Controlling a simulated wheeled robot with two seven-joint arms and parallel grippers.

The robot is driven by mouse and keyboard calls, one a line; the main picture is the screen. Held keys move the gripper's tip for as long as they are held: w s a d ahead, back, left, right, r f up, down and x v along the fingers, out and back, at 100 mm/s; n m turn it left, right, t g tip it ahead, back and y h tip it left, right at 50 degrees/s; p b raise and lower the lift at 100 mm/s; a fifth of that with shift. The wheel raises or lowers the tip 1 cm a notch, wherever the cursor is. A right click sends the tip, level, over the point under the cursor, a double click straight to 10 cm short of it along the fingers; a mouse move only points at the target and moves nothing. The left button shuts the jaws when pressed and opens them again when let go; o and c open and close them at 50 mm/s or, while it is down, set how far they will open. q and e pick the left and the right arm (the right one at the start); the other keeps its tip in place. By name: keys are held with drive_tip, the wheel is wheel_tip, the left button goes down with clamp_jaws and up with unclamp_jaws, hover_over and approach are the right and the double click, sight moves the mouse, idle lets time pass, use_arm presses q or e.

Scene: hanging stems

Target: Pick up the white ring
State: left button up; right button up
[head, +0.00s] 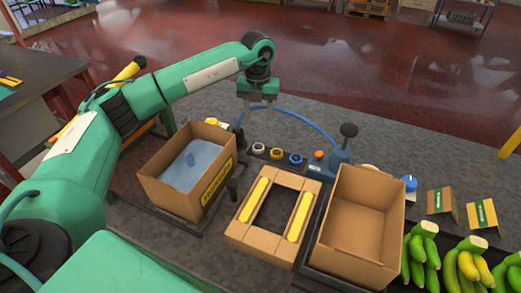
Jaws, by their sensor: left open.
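The white ring (258,149) is small and sits at the left end of a short row, behind the wooden frame. A yellow ring (276,154) and a blue ring (295,159) stand beside it to the right. My left gripper (258,107) points down with its fingers apart and nothing between them. It appears above the white ring in the picture, apart from it. My right gripper is out of view.
An open cardboard box with a blue lining (165,188) stands left, and an empty cardboard box (350,215) right. A blue hose (305,121) arcs behind the rings to a blue device with a dark knob (342,156). Bananas (470,268) lie at right.

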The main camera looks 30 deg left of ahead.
use_arm(q)
drive_tip(key=p, duration=0.1)
hover_over(258, 147)
wheel_tip(258, 147, down, 8)
drive_tip(key=shift+w+r, duration=0.1)
drive_tip(key=shift+r, duration=0.15)
wheel_tip(258, 147, down, 4)
drive_tip(key=shift+f+p, duration=0.1)
drive_tip(key=shift+p, duration=0.95)
drive_tip(key=shift+f, duration=0.5)
drive_tip(key=c, duration=0.9)
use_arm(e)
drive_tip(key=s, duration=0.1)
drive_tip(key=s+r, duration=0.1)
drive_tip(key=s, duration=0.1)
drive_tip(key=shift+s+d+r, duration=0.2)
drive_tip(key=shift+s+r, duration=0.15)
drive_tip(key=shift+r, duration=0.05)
use_arm(q)
drive_tip(key=shift+r, duration=0.1)
